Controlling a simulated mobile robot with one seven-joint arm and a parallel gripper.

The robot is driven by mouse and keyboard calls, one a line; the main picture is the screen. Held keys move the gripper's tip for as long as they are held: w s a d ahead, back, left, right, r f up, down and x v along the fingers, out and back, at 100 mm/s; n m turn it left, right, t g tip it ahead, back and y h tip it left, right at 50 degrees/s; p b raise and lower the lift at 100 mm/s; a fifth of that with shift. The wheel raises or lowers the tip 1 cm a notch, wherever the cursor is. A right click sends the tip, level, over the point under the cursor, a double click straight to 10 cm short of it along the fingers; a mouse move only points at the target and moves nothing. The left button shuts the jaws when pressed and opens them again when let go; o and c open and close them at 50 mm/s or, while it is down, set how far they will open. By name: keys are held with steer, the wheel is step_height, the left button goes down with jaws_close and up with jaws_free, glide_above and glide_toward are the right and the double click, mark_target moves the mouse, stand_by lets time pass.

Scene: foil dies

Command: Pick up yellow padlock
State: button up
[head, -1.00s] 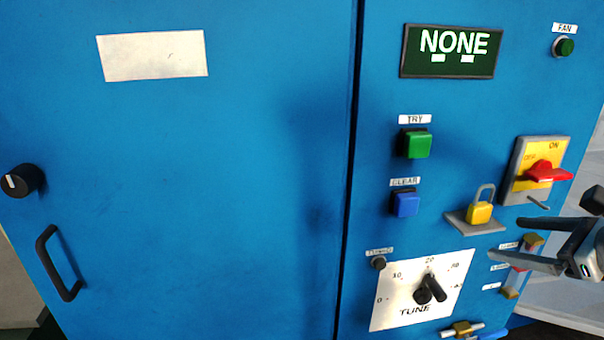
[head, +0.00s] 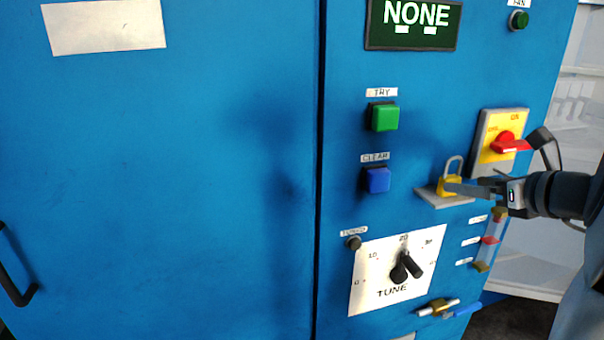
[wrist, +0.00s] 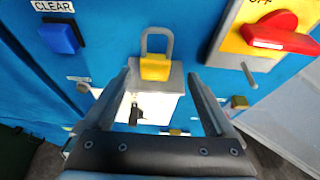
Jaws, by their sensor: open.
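The yellow padlock (head: 449,186) with its grey shackle stands upright on a small grey shelf (head: 446,200) on the blue cabinet's right panel. It also shows in the wrist view (wrist: 155,67), ahead of my fingers and roughly centred between them. My gripper (head: 464,189) comes from the right at about the padlock's height, and in the head view a finger overlaps the padlock's lower edge. In the wrist view my gripper (wrist: 165,82) is open and empty, with one finger on each side. I cannot tell whether a finger touches the padlock.
A red rotary switch on a yellow plate (head: 490,155) sits just above my gripper, with a thin grey peg below it. The blue CLEAR button (head: 377,180) is to the left. The TUNE dial plate (head: 367,285) and several small coloured parts lie below.

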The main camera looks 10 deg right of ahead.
mark_target(451, 175)
steer(key=shift+a+b+x, duration=0.15)
steer(key=shift+b+x, duration=0.4)
steer(key=shift+x, duration=0.95)
steer(key=shift+a+b+x, duration=0.15)
steer(key=shift+b+x, duration=0.35)
steer(key=shift+x, duration=0.95)
jaws_close()
